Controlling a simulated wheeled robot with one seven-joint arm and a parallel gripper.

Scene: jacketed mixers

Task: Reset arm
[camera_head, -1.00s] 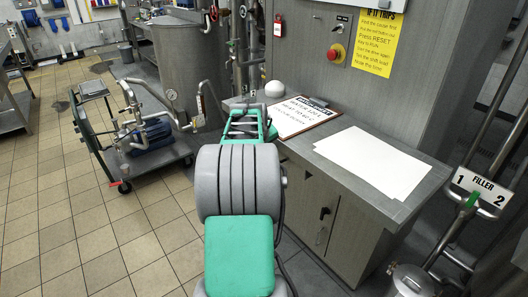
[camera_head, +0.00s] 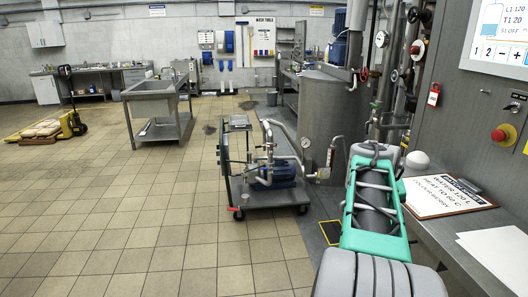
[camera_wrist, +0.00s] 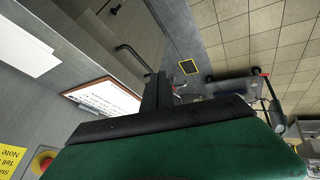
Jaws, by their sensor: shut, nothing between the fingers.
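My arm, with its green pads and grey ribbed joint, reaches forward at the lower right of the head view, beside the counter. My gripper (camera_wrist: 156,92) shows in the wrist view as dark fingers beyond a black bar and a green pad. It is shut with nothing held. In the head view the gripper itself is hidden behind the arm.
A grey counter (camera_head: 445,238) at right bears a clipboard (camera_head: 445,197) and white sheets (camera_head: 497,245). A red button (camera_head: 503,135) is on the panel above. A pump cart (camera_head: 262,190) stands left of my arm, before a steel vessel (camera_head: 335,115).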

